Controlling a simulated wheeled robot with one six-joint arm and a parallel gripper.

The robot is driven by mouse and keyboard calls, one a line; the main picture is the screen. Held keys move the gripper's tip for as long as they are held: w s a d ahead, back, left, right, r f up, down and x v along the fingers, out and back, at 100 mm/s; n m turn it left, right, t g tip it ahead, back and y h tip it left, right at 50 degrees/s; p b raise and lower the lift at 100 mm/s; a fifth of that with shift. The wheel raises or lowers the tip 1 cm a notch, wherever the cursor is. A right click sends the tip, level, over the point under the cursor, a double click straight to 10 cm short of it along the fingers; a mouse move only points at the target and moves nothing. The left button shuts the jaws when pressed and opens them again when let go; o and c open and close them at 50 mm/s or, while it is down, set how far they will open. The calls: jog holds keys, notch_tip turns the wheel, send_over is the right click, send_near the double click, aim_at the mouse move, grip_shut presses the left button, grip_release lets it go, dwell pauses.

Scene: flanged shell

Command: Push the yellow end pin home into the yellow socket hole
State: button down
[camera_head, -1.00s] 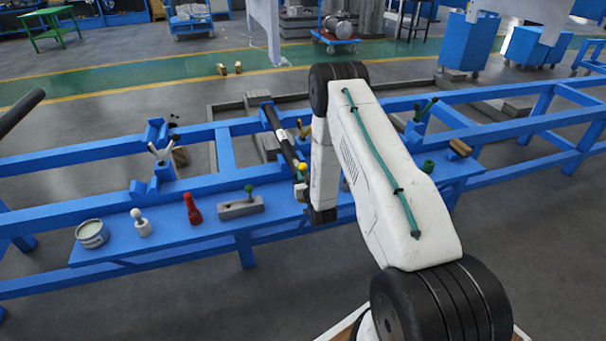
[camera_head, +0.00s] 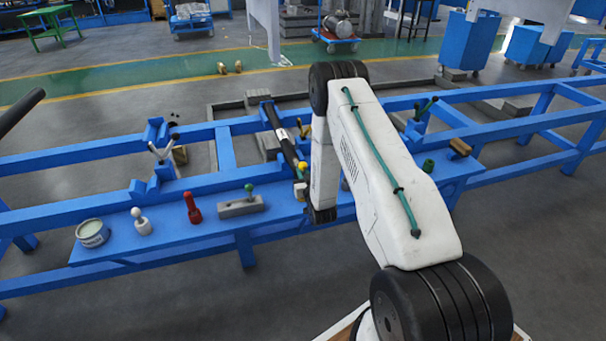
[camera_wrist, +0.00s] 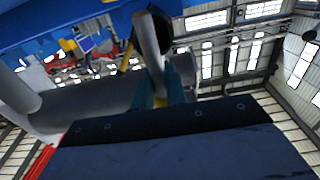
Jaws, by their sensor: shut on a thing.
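The yellow end pin shows in the head view as a small yellow knob (camera_head: 302,167), right beside my forearm and near the lower end of the dark tube (camera_head: 283,133). In the wrist view my gripper (camera_wrist: 160,88) has its teal fingers close together around a slim grey part, blurred and partly hidden. In the head view my wrist hides the fingers. The yellow socket hole is not clearly seen, so how deep the pin sits cannot be told.
On the blue bench shelf (camera_head: 175,232) stand a tin (camera_head: 92,233), a white knobbed piece (camera_head: 141,221), a red piece (camera_head: 193,208) and a grey block (camera_head: 241,206) with a green knob. A green piece (camera_head: 428,165) stands to the right. Blue rails surround the shelf.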

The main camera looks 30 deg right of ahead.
jog(key=shift+f, duration=3.05)
jog(key=c, duration=1.3)
grip_release()
jog(key=shift+c, duration=0.2)
jog(key=shift+s, duration=0.1)
jog(key=v, duration=0.7)
jog(key=shift+s, duration=0.3)
jog(key=shift+a, duration=0.1)
